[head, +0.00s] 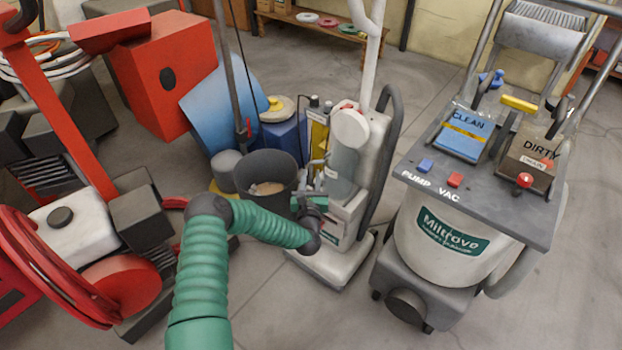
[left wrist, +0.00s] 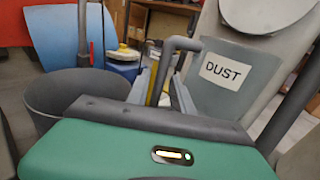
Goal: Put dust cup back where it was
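The dust cup (head: 342,172) is a translucent grey cup on the front of the upright vacuum (head: 372,150), below a round white cap (head: 350,128). In the left wrist view the cup (left wrist: 232,82) carries a DUST label and stands upright against the vacuum's pale body. Its grey handle (left wrist: 184,44) points left. My left gripper (head: 318,202) is at the handle side of the cup. In the left wrist view its fingers (left wrist: 161,88) stand apart with the handle between them, and a gap shows beside the handle. Whether the cup is fully seated is unclear. My right gripper is out of view.
A dark bin (head: 266,178) with debris stands just left of the vacuum, with bottles and a blue container behind it. A grey Miltrove machine (head: 440,225) stands at right. Red equipment (head: 110,270) fills the left. Bare floor lies in front.

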